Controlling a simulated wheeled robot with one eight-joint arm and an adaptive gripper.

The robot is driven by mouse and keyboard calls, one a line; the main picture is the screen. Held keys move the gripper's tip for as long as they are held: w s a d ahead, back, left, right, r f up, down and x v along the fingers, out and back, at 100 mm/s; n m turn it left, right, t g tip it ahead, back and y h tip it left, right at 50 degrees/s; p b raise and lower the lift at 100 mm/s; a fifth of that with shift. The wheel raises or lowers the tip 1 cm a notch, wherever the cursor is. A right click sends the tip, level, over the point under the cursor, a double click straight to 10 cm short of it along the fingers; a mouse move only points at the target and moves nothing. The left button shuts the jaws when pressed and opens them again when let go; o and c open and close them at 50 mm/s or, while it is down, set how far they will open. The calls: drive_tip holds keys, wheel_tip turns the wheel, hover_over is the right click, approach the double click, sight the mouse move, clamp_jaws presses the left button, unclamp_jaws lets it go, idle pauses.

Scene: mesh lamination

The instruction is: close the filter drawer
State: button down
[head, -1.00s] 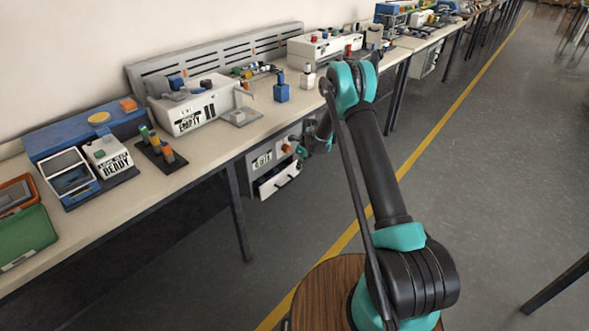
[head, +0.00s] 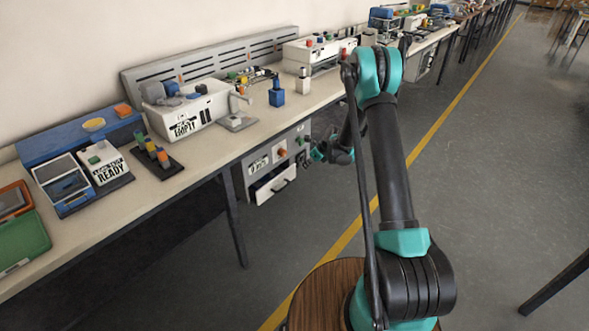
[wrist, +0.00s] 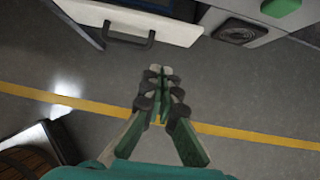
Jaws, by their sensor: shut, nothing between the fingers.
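The filter drawer (head: 277,187) is in the lower part of a grey cabinet under the bench. Its white front, with a dark bar handle, stands out from the cabinet, so the drawer is open. In the wrist view the drawer front (wrist: 180,31) and its handle (wrist: 128,38) are at the top, with part of the dark inside showing. My gripper (head: 317,152) is to the right of the cabinet in the head view. In the wrist view my gripper (wrist: 160,73) is shut and empty over the floor, apart from the handle.
The grey cabinet (head: 257,165) has an orange-red knob on its upper face. The bench top (head: 190,152) above carries several devices. A bench leg (head: 233,220) stands left of the cabinet. The floor (head: 300,235) in front is clear, with a yellow line.

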drive_tip(key=s+d+t+y, duration=0.1)
drive_tip(key=d+t+y, duration=0.1)
approach(289, 171)
wheel_tip(289, 171, down, 3)
drive_tip(key=a, duration=0.1)
drive_tip(key=w+a+f, duration=0.1)
drive_tip(key=shift+w+a, duration=0.3)
drive_tip(key=shift+a, duration=0.05)
drive_tip(key=shift+w+a, duration=0.4)
drive_tip(key=shift+a, duration=0.05)
drive_tip(key=shift+a, duration=0.1)
drive_tip(key=w+a, duration=0.3)
drive_tip(key=shift+w+a, duration=0.1)
drive_tip(key=shift+a, duration=0.3)
